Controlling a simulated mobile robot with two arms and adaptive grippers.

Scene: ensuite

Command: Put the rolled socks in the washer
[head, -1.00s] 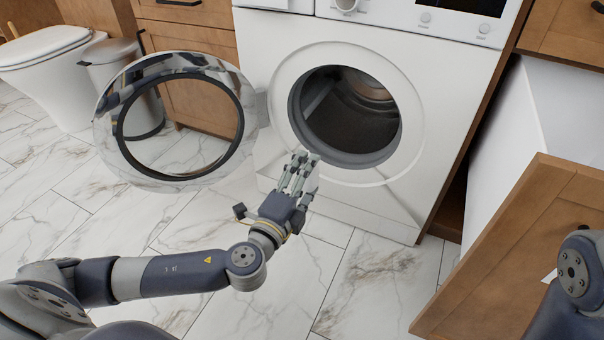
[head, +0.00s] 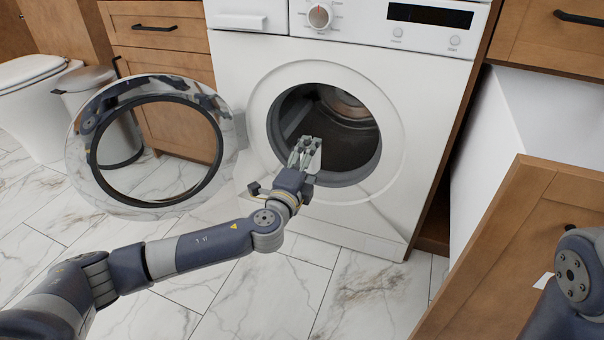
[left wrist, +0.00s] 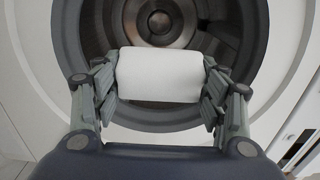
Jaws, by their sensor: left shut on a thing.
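My left gripper (head: 306,148) is at the lower part of the washer's round opening in the head view. In the left wrist view its fingers are shut on the white rolled socks (left wrist: 159,75), one finger set at each end of the roll. In the head view the socks are mostly hidden by the fingers; a pale bit (head: 315,160) shows beside them. The white washer (head: 420,180) has its round door (head: 88,175) swung open to the left. The drum (left wrist: 160,20) lies straight beyond the socks and looks empty where visible. My right gripper is not in view.
The open washer door stands left of my left arm. An open wooden cabinet door (head: 505,240) stands at the right, near my right arm. A bin (head: 118,135) and a toilet (head: 30,105) are at the far left. The marble floor in front is clear.

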